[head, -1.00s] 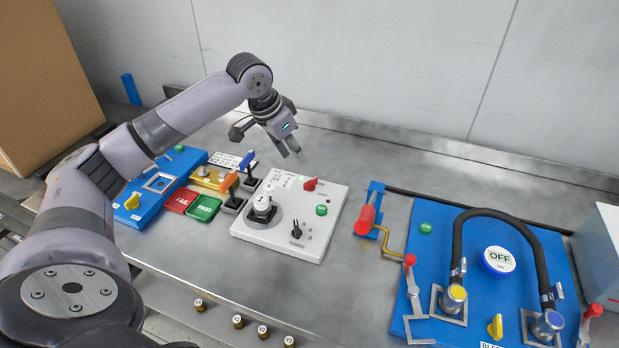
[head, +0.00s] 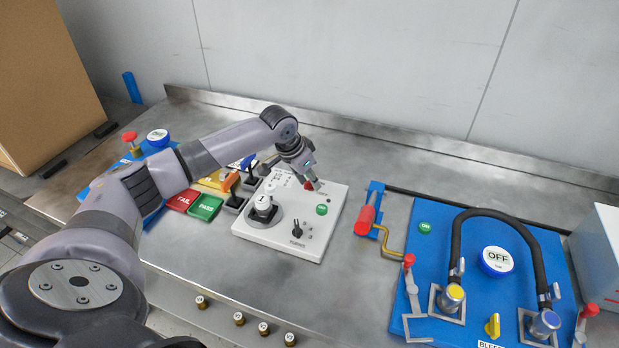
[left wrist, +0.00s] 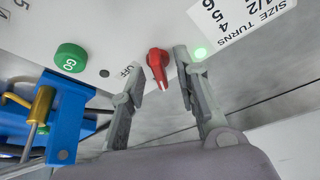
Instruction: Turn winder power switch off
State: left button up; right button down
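The winder panel (head: 275,236) is a white box in the middle of the bench. Its red power switch (head: 308,186) is a small knob near the back edge, partly hidden by my left gripper (head: 314,178). In the left wrist view the red switch (left wrist: 158,66) shows between the two fingertips of the open left gripper (left wrist: 160,72). No clear contact with either finger shows. An "OFF" label is printed beside the switch, near one fingertip. A lit green lamp (left wrist: 200,53) is on the other side. My right gripper is not in view.
The panel also carries a green GO button (head: 321,210), a white-topped spool (head: 263,203) and a black knob (head: 297,229). A red-handled crank (head: 366,218) and a blue bleed station (head: 440,270) stand to the right. Red FAIL (head: 183,200) and green PASS (head: 205,207) plates lie left.

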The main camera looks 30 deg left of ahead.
pick_arm(q)
jog(key=shift+c, duration=0.4)
grip_shut()
